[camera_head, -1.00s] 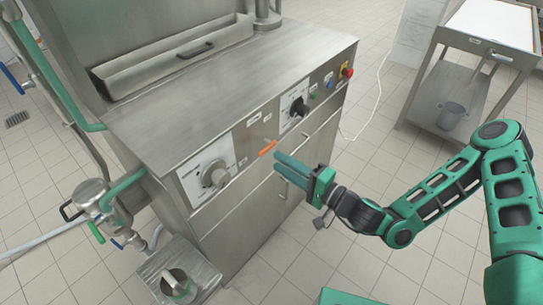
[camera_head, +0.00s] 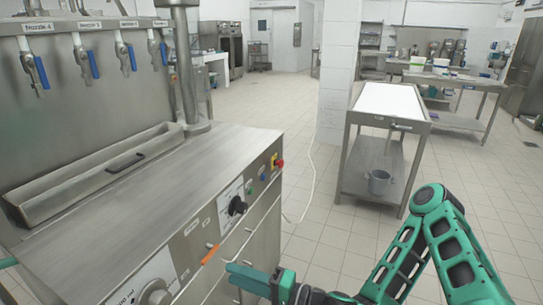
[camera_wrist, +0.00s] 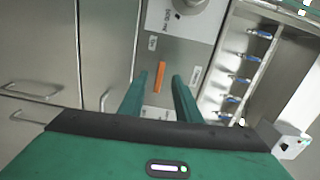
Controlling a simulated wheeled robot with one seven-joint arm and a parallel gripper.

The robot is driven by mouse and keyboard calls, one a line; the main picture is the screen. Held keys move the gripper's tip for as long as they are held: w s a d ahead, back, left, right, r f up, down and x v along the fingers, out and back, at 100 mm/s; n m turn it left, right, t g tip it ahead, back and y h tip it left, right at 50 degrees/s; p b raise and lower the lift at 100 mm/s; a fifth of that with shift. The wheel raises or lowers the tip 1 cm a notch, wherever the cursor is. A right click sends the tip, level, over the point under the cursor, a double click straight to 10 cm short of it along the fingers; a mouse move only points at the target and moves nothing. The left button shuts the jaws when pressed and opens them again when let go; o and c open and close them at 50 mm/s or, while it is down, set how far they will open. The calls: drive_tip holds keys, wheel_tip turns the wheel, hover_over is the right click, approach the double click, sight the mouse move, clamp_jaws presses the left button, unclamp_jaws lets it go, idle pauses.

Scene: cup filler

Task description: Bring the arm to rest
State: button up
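My gripper (camera_head: 236,271) is in front of the steel machine's front panel, at the bottom of the head view. Its green fingers point toward the panel, near an orange lever (camera_head: 211,254). In the wrist view my gripper (camera_wrist: 159,80) has its two fingers apart with nothing held between them. The orange lever (camera_wrist: 160,77) shows beyond the gap, on the panel. My arm is bent, with its elbow raised at the right of the head view.
The steel filling machine (camera_head: 150,175) stands at the left, with several blue-handled nozzles above a trough. A white-topped cart (camera_head: 392,103) with a bucket (camera_head: 379,182) on its lower shelf stands at the right. Tiled floor (camera_head: 311,208) lies open between them.

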drive_tip(key=s+d+f+n+g+h, duration=0.5)
drive_tip(key=s+d+n+g, duration=0.15)
drive_tip(key=d+n, duration=0.2)
drive_tip(key=w+d+r+h, duration=0.2)
drive_tip(key=d+h, duration=0.5)
drive_tip(key=d, duration=1.4)
drive_tip(key=s+d+r+m+h, duration=0.2)
drive_tip(key=d+r+m, duration=0.1)
drive_tip(key=d+r, duration=0.3)
drive_tip(key=s+d+r+m+h, duration=0.2)
drive_tip(key=d+r+m, duration=0.15)
drive_tip(key=d, duration=0.55)
drive_tip(key=s+d+r+m, duration=0.5)
drive_tip(key=s+d+r, duration=0.1)
drive_tip(key=s+r, duration=0.3)
drive_tip(key=shift+s+d+h, duration=0.15)
drive_tip(key=shift+s+h, duration=0.15)
drive_tip(key=shift+s, duration=0.45)
drive_tip(key=shift+r+t, duration=0.1)
drive_tip(key=shift+t, duration=0.15)
